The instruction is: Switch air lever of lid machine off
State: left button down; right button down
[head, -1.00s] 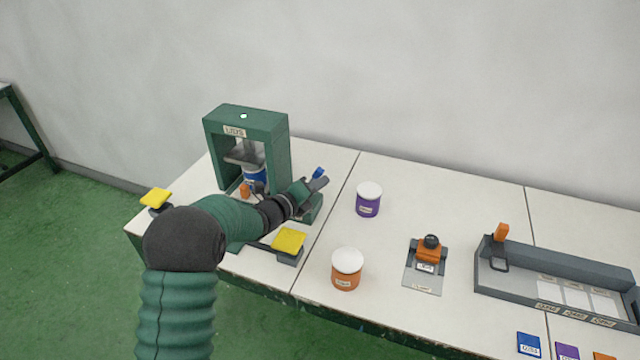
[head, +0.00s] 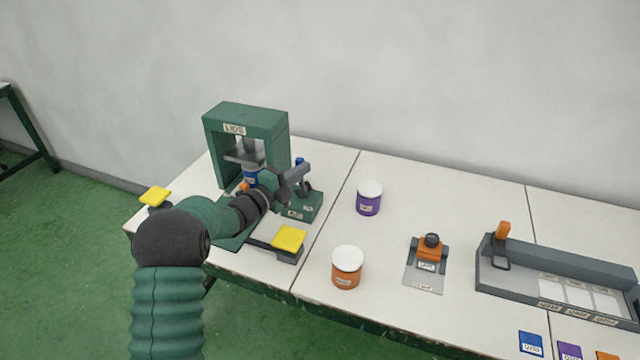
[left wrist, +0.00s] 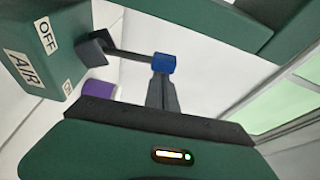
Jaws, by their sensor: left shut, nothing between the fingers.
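The green lid machine (head: 270,122) stands at the left of the table. Its green air lever box (head: 303,208) is at its right foot and also shows in the left wrist view (left wrist: 40,55), with AIR, OFF and ON labels. The lever's blue knob (head: 300,161) points up in the head view; the knob (left wrist: 164,64) and its dark bar show in the left wrist view. My left gripper (head: 303,170) is shut and empty beside the lever. Its fingertips (left wrist: 162,82) appear at the knob; whether they touch it is unclear. My right gripper is out of view.
A blue jar (head: 250,175) stands under the press. Yellow pads (head: 289,238) flank the machine. A purple jar (head: 368,200) and an orange jar (head: 346,270) stand to the right, then a clamp (head: 429,250) and a grey tray (head: 560,262).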

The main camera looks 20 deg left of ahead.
pick_arm(q)
jog(key=a+n, duration=0.1)
jog(key=a+n+t+b, duration=0.1)
jog(key=a, duration=0.1)
jog(key=a+n+b, duration=0.1)
jog(key=n, duration=0.1)
jog(key=shift+a+f, duration=0.25)
jog(key=shift+f, duration=0.1)
jog(key=shift+a+t, duration=0.1)
jog(key=shift+t, duration=0.2)
